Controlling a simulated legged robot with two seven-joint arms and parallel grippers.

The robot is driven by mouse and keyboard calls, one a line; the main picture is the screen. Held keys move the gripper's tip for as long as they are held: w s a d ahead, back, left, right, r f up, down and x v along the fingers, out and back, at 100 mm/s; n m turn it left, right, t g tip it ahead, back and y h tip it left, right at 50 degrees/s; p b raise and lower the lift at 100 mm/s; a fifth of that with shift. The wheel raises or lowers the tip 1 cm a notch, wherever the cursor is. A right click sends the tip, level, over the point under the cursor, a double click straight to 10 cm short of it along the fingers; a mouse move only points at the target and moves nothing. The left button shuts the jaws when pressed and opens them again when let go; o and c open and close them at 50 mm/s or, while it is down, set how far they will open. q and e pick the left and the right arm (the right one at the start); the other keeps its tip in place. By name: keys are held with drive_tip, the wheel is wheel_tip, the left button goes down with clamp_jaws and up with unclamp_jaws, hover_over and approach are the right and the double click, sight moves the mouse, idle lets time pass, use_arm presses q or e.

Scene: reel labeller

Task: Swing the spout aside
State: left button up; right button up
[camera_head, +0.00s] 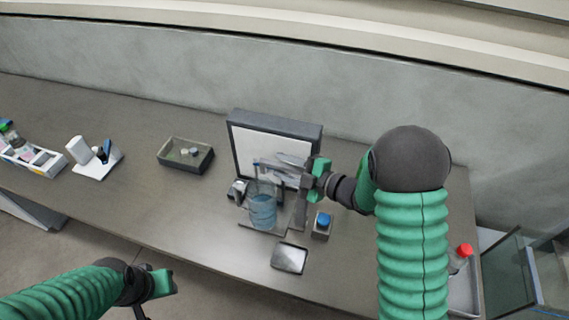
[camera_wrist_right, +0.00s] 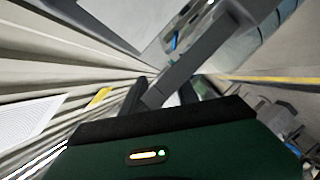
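A grey spout arm (camera_head: 285,165) reaches left over a clear container of blue liquid (camera_head: 262,210), in front of a dark-framed white panel (camera_head: 240,150). My right gripper (camera_head: 309,178) is at the right end of the spout arm. In the right wrist view, a grey bar (camera_wrist_right: 205,62), which looks like the spout arm, runs diagonally between the dark fingers of the gripper (camera_wrist_right: 163,95). I cannot tell whether they press on it. My left gripper (camera_head: 165,283) is low at the left, off the table's front edge and away from the spout; its finger gap is unclear.
A blue-topped block (camera_head: 322,224) and a silver plate (camera_head: 290,258) lie close to the container. A dark tray (camera_head: 190,165), a white stand (camera_head: 97,167) and a white bin (camera_head: 38,160) are farther left. A red-capped bottle (camera_head: 463,253) is at the right.

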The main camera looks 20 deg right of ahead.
drive_tip(key=shift+a, duration=0.35)
drive_tip(key=shift+c, duration=0.7)
clamp_jaws()
drive_tip(key=shift+d, duration=0.1)
drive_tip(key=shift+s+f, duration=0.1)
drive_tip(key=shift+f, duration=0.05)
